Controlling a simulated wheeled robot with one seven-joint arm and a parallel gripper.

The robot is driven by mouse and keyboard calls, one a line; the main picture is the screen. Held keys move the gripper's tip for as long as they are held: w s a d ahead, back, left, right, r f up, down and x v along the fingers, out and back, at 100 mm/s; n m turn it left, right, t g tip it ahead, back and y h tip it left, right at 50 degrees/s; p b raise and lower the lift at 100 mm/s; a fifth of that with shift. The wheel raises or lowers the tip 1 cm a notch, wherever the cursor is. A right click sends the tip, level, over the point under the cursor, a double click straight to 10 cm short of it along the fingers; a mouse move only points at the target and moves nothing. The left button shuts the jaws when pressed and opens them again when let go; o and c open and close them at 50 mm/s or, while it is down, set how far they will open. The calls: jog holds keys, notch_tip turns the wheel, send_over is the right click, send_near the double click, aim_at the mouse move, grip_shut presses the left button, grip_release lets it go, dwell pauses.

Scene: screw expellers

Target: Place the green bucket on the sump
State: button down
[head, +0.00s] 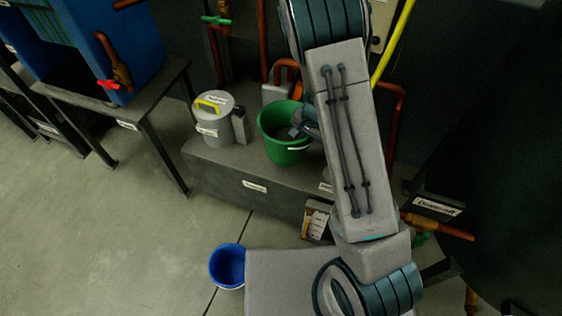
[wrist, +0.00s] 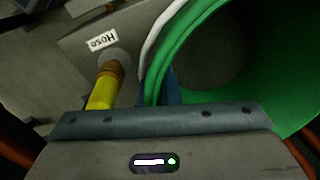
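The green bucket (head: 283,150) is at the top of the low grey block with labels, which looks like the sump (head: 220,177), in the head view. I cannot tell whether its base touches the block or hangs just above it. Its white handle hangs at the front right. My gripper (head: 303,124) is at the bucket's right rim, partly hidden by my arm. In the wrist view the green bucket (wrist: 205,35) fills the upper right, and the blue fingers of my gripper (wrist: 160,90) are close together on either side of its rim, shut on it.
A grey lidded canister (head: 212,128) with a yellow handle stands left of the bucket. A blue bucket (head: 228,266) is on the floor. A yellow hose (wrist: 103,92) with a "Hose" label is beside the gripper. Red pipes (head: 263,45) rise behind; a dark table (head: 140,105) is left.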

aim_at(302, 153)
jog(key=f+m+b, duration=0.1)
jog(key=f+b, duration=0.1)
jog(key=f, duration=0.1)
jog(key=w+f+m+b, duration=0.1)
jog(key=f+b, duration=0.2)
jog(key=w+f+m+b, duration=0.1)
jog(key=f+m+b, duration=0.1)
jog(key=f+b, duration=0.1)
jog(key=shift+a+f, duration=0.1)
jog(key=shift+a, duration=0.25)
dwell(0.3)
jog(key=shift+f, duration=0.15)
jog(key=c, duration=1.6)
grip_release()
jog(key=shift+c, duration=0.2)
